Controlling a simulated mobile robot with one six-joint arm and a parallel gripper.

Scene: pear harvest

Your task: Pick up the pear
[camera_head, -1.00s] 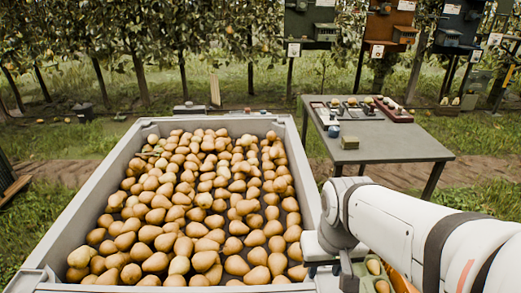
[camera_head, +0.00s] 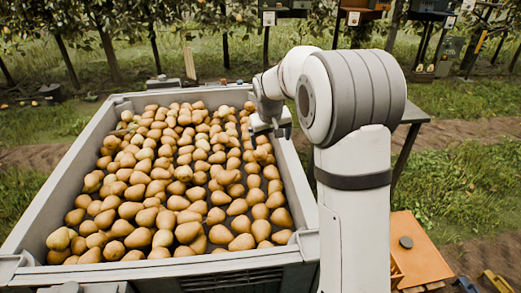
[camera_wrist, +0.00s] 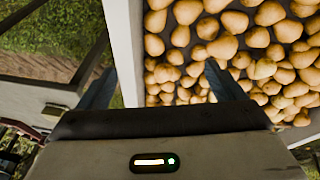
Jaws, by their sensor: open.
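Many yellow-brown pears (camera_head: 165,180) fill a large grey bin (camera_head: 52,208); which one the task means cannot be told. My gripper (camera_head: 270,128) is above the bin's right wall, toward its far end. In the wrist view my gripper (camera_wrist: 158,85) is open and empty, its two dark blue fingers spread wide. The left finger is outside the bin wall (camera_wrist: 124,50), and the right finger is over the pears (camera_wrist: 205,50). No pear is between the fingers. My arm hides part of the bin's right side.
A grey table (camera_head: 412,112) stands right of the bin, mostly behind my arm. An orange-topped box (camera_head: 415,250) is at lower right. Trees and posts with boxes line the back. Grass surrounds the bin.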

